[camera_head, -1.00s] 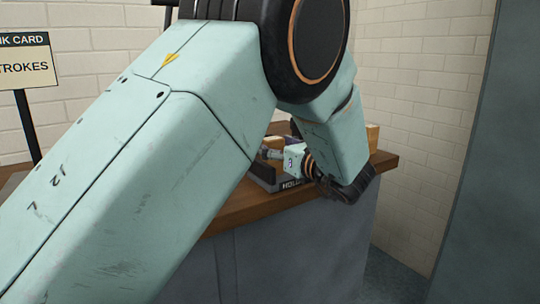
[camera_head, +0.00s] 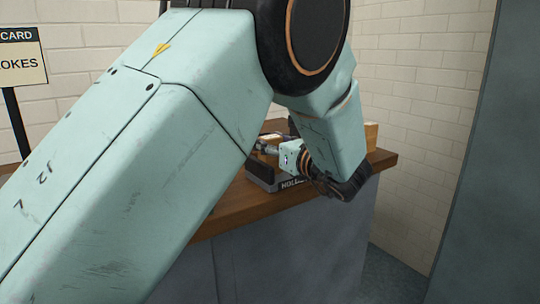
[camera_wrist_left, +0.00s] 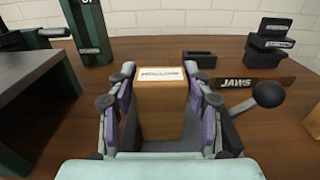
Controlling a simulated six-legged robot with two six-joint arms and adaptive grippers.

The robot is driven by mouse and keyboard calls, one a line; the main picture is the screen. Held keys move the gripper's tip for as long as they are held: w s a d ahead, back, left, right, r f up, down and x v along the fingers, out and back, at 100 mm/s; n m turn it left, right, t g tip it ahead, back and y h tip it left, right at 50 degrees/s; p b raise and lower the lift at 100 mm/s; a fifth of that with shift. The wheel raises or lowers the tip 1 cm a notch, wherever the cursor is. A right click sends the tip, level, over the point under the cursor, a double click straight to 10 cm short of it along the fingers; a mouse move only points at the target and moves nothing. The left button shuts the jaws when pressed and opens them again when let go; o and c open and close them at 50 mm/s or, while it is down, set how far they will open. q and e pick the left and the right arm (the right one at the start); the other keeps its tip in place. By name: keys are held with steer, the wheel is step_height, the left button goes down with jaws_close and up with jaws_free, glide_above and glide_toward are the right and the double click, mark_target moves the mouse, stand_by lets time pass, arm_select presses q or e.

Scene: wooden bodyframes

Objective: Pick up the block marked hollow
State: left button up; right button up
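The block marked hollow (camera_wrist_left: 161,112) is a light wooden block with a white label on its top, upright in the middle of the left wrist view. My left gripper (camera_wrist_left: 160,74) has a finger on each side of it, and the fingertips look pressed to its sides near the top. The block looks seated low in a dark holder, with no visible gap under it. In the head view my left gripper (camera_head: 268,146) is small and partly hidden by my own arm, above the holder's dark label plate (camera_head: 291,184). My right gripper is not in view.
A JAWS plate (camera_wrist_left: 239,82) and a dark stand (camera_wrist_left: 268,45) are at the right of the wooden bench (camera_wrist_left: 265,120). A dark green post (camera_wrist_left: 88,35) and a grey-topped frame (camera_wrist_left: 30,92) stand left. Another wooden block (camera_head: 371,131) is near the bench's right end.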

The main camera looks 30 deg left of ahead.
arm_select(q)
steer(key=c, duration=0.7)
